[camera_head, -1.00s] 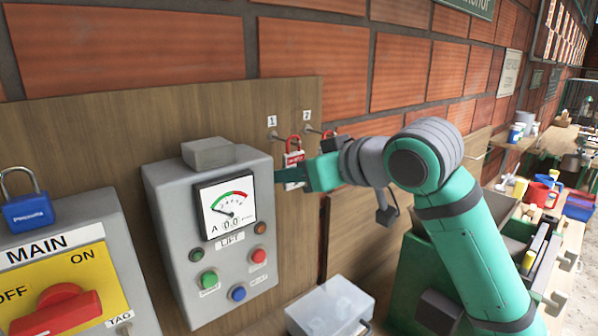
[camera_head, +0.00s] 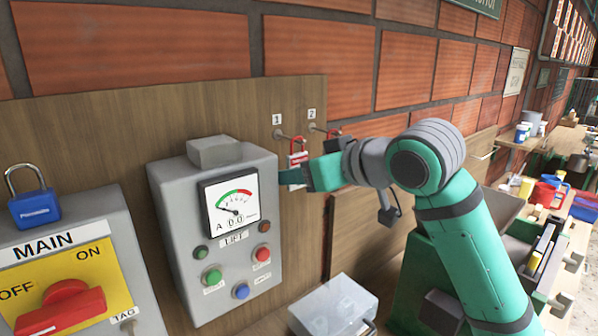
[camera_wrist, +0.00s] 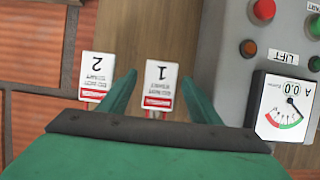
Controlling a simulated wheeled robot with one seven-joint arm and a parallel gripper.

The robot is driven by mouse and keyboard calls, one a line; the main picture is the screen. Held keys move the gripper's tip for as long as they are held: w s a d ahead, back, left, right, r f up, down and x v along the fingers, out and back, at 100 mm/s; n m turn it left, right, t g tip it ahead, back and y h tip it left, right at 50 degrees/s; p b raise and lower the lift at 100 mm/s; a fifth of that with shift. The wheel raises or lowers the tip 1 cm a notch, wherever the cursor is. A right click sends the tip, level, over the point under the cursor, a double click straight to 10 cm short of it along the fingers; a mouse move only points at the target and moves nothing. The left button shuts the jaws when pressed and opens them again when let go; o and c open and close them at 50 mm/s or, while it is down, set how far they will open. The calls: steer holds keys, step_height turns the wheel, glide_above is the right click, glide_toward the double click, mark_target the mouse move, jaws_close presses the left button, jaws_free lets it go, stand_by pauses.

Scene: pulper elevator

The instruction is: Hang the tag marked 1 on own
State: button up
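The tag marked 1 (camera_wrist: 160,80) is a white card with a red band. It shows upside down in the wrist view, between the fingers of my open gripper (camera_wrist: 156,92). No grip on it shows. In the head view the red and white tag (camera_head: 299,158) hangs below the peg labelled 1 (camera_head: 279,134) on the wooden board, and my gripper (camera_head: 288,177) covers its lower part. The tag marked 2 (camera_wrist: 97,76) hangs outside the left finger in the wrist view. A small TAG label (camera_head: 124,318) is on the MAIN box (camera_head: 110,210), partly cut off.
The grey LIFT box (camera_head: 170,225) with meter and buttons stands close left of my gripper. A blue padlock (camera_head: 35,208) is at the MAIN box's top. A clear box (camera_head: 335,305) is below. A cluttered bench (camera_head: 560,230) is at right.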

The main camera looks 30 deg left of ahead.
steer(key=v, duration=1.1)
steer(key=shift+f, duration=0.1)
